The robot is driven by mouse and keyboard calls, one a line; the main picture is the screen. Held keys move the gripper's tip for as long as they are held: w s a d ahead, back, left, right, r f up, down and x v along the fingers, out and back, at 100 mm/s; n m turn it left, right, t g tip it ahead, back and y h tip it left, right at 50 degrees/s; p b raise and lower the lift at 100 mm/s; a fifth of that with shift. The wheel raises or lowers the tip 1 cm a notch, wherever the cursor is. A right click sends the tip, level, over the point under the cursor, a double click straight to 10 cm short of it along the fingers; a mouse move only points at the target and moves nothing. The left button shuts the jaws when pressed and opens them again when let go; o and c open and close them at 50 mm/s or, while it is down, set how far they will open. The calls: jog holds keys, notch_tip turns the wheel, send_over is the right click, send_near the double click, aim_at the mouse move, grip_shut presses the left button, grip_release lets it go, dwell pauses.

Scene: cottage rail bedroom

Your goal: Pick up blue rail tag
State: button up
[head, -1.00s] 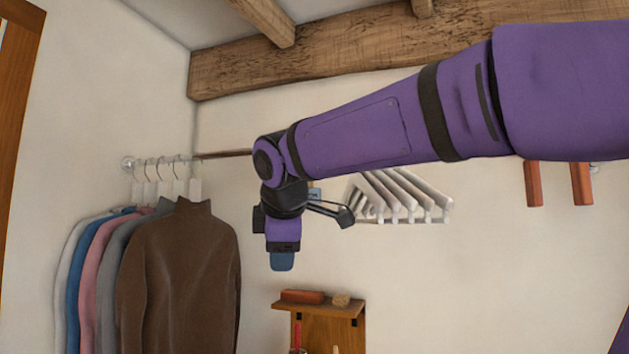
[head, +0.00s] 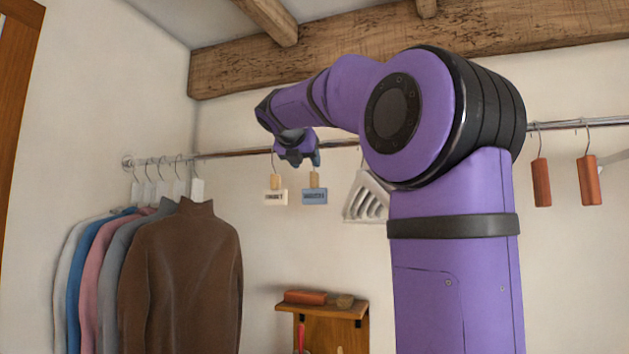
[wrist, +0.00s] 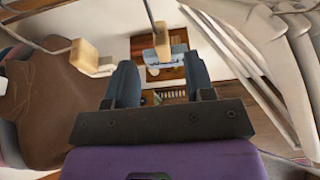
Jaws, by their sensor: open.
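The blue rail tag (head: 314,196) hangs from the rail in the head view, below a small wooden block, beside a white tag (head: 276,197). My gripper (head: 300,159) is at the rail height, above the tags, and its far fingers are partly hidden by the wrist. In the wrist view the blue tag (wrist: 178,50) shows beyond the open fingers, with its wooden block and hook wire roughly between and ahead of the fingertips of my gripper (wrist: 158,76). The fingers are apart and nothing is between them. I cannot tell the exact gap to the tag.
The metal rail (head: 230,153) runs across the wall. White hangers (head: 365,200) hang close to the right. Sweaters (head: 185,270) hang at the left. A wooden shelf (head: 345,312) stands below. Two red-brown blocks (head: 541,182) hang far right.

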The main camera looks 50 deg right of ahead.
aim_at(314, 174)
jog(key=shift+x, duration=3.6)
jog(key=shift+a+f, duration=0.1)
grip_shut()
